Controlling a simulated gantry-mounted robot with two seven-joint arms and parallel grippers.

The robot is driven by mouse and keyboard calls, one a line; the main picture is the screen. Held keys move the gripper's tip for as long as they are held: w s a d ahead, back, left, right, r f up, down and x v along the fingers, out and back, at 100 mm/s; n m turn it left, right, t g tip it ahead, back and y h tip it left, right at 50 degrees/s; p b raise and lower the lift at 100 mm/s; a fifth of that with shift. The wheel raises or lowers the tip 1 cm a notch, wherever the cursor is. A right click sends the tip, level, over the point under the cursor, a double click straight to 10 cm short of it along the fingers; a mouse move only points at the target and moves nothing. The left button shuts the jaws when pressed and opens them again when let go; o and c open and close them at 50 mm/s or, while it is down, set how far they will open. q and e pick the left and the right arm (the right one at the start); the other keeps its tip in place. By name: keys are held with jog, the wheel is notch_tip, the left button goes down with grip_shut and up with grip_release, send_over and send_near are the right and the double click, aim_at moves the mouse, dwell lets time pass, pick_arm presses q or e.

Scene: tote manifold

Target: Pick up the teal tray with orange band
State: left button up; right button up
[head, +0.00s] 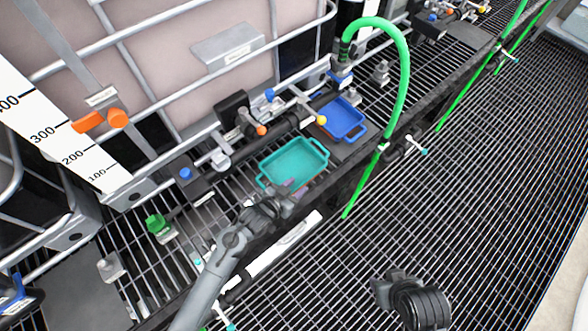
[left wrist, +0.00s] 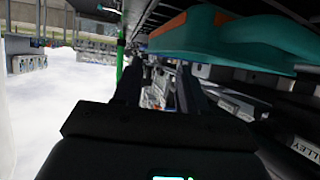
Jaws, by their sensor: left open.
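The teal tray (head: 293,160) sits on the grated shelf in the middle of the head view, its open top facing up. In the left wrist view the teal tray (left wrist: 235,42) shows large across the top right, with an orange patch on its side. My left gripper (head: 288,192) is at the tray's near edge in the head view; I cannot tell whether it touches. In the left wrist view my left gripper (left wrist: 160,75) has its dark fingers apart, with nothing clearly between them. My right gripper (head: 392,285) is low at the right, away from the tray; its fingers are unclear.
A blue tray (head: 344,118) lies behind and right of the teal one. A green hose (head: 404,75) arches down at the right. Valves and a pipe with a yellow knob (head: 321,119) stand behind the trays. A large caged tank (head: 170,60) fills the back.

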aim_at(306, 180)
pick_arm(q)
jog(key=shift+x, duration=1.15)
jog(key=shift+b+x, duration=0.8)
jog(key=shift+x, duration=1.35)
jog(key=shift+s, duration=0.1)
grip_shut()
jog(key=shift+r, duration=0.1)
